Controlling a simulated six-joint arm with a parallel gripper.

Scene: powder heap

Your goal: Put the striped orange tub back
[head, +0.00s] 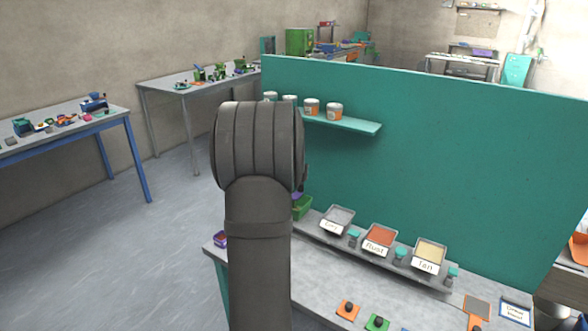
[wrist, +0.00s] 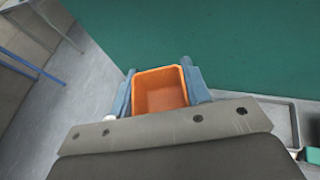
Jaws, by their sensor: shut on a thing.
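An orange tub (wrist: 161,92) with an open top sits between the two blue-grey fingers of my gripper (wrist: 159,84) in the wrist view. The fingers are shut on its sides. I look into its hollow inside; no stripes can be made out on it from here. It is held in front of the green panel (wrist: 210,35), above the floor and the table edge. In the head view my arm hides the gripper and the held tub.
A green shelf (head: 350,123) on the panel bears small orange and white pots (head: 334,111), partly behind my arm. Below, a bench has labelled trays of powder, including Rust (head: 380,236) and Tan (head: 430,251), with small teal-lidded jars (head: 400,256) between them.

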